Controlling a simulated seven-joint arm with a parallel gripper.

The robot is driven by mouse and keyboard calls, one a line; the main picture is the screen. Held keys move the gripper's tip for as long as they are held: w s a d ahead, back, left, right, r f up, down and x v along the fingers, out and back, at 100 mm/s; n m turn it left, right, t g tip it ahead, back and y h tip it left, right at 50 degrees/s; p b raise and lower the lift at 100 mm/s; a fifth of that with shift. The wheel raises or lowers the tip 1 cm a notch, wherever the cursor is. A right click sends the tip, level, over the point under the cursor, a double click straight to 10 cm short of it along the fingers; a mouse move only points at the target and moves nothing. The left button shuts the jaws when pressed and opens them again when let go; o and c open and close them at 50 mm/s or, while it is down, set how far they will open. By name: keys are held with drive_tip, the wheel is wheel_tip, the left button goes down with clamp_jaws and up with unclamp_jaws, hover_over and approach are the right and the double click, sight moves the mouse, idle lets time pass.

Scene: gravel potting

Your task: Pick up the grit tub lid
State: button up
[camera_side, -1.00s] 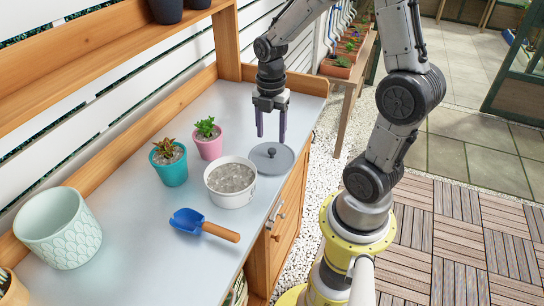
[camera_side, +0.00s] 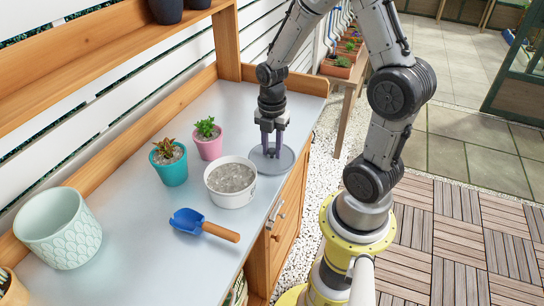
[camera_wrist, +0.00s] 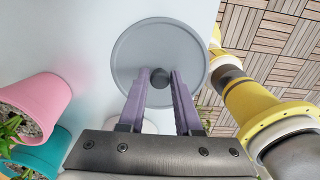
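The grit tub lid (camera_side: 287,161) is a flat grey disc with a dark round knob, lying on the bench top near its front edge. In the wrist view the lid (camera_wrist: 190,45) shows whole but for its lower part, and its knob (camera_wrist: 160,78) sits between my fingertips. My gripper (camera_side: 271,155) points straight down over the lid. The lid appears to rest flat on the bench. The white grit tub (camera_side: 231,197), full of grey gravel, stands open beside it.
A pink pot (camera_side: 209,149) and a teal pot (camera_side: 173,174) with succulents stand behind the tub. A blue scoop (camera_side: 187,221) with a wooden handle lies nearer the camera. A large pale green pot (camera_side: 60,245) is at left. The bench beyond the lid is clear.

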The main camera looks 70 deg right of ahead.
clamp_jaws()
drive_tip(key=shift+r, duration=0.1)
